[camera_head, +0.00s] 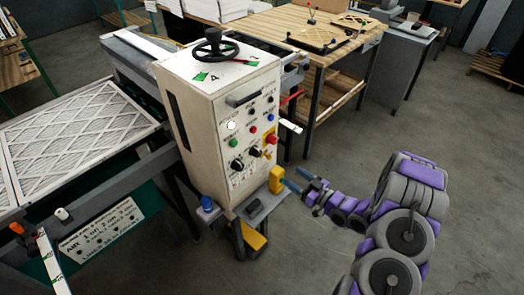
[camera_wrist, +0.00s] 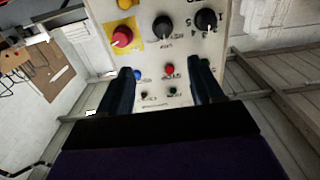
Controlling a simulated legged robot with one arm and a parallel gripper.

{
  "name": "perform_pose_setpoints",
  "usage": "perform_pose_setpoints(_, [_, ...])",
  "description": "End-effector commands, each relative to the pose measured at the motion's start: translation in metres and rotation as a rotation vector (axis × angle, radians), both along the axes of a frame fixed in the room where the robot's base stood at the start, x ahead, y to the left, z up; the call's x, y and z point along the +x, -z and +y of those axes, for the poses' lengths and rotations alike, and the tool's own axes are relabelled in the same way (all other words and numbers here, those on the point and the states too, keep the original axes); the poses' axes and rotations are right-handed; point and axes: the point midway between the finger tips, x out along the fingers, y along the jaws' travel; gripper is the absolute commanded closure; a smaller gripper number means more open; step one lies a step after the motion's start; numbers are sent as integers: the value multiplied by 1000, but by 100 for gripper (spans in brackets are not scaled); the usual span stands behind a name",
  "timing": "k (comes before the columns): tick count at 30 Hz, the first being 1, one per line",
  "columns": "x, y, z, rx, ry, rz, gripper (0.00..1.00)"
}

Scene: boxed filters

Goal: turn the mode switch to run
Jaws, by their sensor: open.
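The control cabinet's front panel (camera_head: 246,160) carries two black rotary knobs, one at lower left (camera_head: 237,163) and one in the middle (camera_head: 254,151), and a red knob on a yellow plate (camera_head: 271,138). In the wrist view the middle black knob (camera_wrist: 163,26), the other black knob (camera_wrist: 206,20) and the red knob (camera_wrist: 122,36) show near the top. The labels are too small to read, so I cannot tell which knob is the mode switch or its setting. My gripper (camera_head: 297,180) is open and empty, in front of the panel and apart from the knobs; its fingers (camera_wrist: 165,86) show spread.
Green (camera_head: 234,143), red (camera_head: 252,130) and blue (camera_head: 270,117) buttons sit above the knobs. A conveyor with a filter (camera_head: 75,125) is left, a wooden workbench (camera_head: 290,35) behind.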

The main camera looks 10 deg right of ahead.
Motion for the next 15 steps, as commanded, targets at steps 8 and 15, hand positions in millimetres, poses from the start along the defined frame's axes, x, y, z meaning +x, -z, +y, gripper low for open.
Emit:
perform_pose_setpoints(8, [26,1,22,-2,-5,1,34])
perform_pose_setpoints(15, [55,1,40,2,-4,2,34])
